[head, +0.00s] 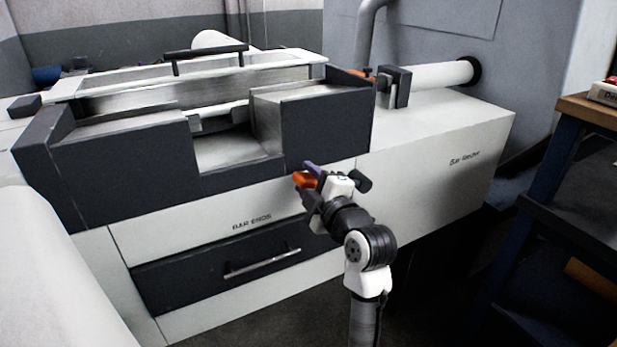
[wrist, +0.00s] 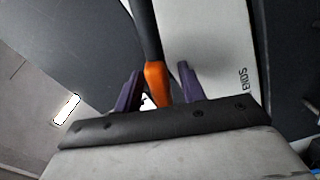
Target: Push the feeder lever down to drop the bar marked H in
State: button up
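An orange lever grip (head: 303,180) shows at my gripper (head: 309,173), in front of the dark feeder housing. In the wrist view a dark rod (wrist: 144,30) ends in the orange grip (wrist: 157,84), which lies between the two purple fingers of my gripper (wrist: 158,80). The fingers stand apart with a gap visible at the right of the grip; I see no firm hold. A pale bar (head: 235,108) lies in the feeder's trough behind the front notch. No letter H can be read on it, and most of the trough's inside is hidden.
The drawer (head: 245,262) under the label BAR ENDS is closed below my gripper. A white tube (head: 440,75) runs from the dark block (head: 394,86) to the grey machine wall. A dark bench (head: 580,190) stands at the right. Floor shows in front.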

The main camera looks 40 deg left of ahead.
jog(key=shift+a, duration=0.1)
grip_shut()
jog(key=shift+f, duration=0.1)
dwell(0.3)
jog(key=f+n+b, duration=0.1)
jog(key=b, duration=0.2)
jog(key=f+n+b, duration=0.1)
jog(key=f+b, duration=0.1)
jog(key=b, duration=0.1)
jog(key=f+n+b, duration=0.1)
jog(key=f+b, duration=0.1)
jog(key=b, duration=0.1)
jog(key=shift+s+a+f, duration=0.1)
jog(key=shift+s+f, duration=0.05)
jog(key=shift+s, duration=0.25)
notch_tip(320, 180, down, 2)
jog(key=n+b, duration=0.2)
jog(key=b, duration=0.2)
jog(key=shift+f+b, duration=0.1)
jog(key=shift+b, duration=0.2)
jog(key=f+n+b, duration=0.1)
jog(key=b, duration=0.2)
jog(key=shift+w+f+n, duration=0.15)
jog(key=shift+f+n, duration=0.1)
jog(key=shift+n, duration=0.05)
